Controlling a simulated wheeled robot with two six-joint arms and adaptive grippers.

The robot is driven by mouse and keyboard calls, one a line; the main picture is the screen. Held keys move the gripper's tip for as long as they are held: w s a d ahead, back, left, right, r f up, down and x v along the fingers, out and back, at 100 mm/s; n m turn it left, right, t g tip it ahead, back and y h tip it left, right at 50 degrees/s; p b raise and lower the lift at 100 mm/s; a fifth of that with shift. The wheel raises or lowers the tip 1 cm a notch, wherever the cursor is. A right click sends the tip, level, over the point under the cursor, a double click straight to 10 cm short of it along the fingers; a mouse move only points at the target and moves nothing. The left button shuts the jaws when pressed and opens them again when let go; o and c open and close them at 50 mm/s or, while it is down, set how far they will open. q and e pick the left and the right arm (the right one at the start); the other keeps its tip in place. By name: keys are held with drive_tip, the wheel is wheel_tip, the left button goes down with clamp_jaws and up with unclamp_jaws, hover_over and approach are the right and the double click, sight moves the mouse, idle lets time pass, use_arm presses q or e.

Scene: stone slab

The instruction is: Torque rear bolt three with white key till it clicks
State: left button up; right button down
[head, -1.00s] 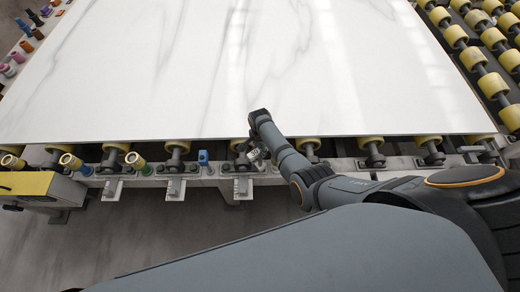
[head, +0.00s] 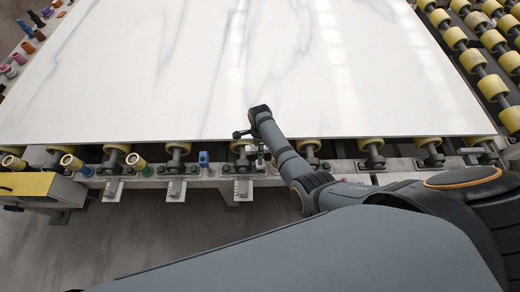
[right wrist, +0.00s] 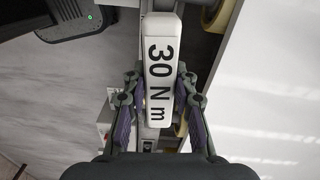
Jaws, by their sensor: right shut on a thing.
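The white key (right wrist: 160,70), marked "30 N m", lies between the two fingers of my right gripper (right wrist: 158,100) in the right wrist view. The gripper is shut on it. In the head view my right gripper (head: 260,153) is over the front rail, just beyond the slab's near edge, beside a bracket (head: 242,188). The arm hides much of it there, and the key's working end is not clear. I cannot tell which bolt is rear bolt three or whether the key sits on one. My left gripper is not in view.
A white veined slab (head: 190,75) fills the middle on yellow rollers (head: 370,143). Several brackets line the front rail. A yellow box (head: 30,185) stands at the left. Floor is free in front.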

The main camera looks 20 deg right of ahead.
drive_tip(key=shift+r, duration=0.3)
drive_tip(key=shift+r, duration=2.5)
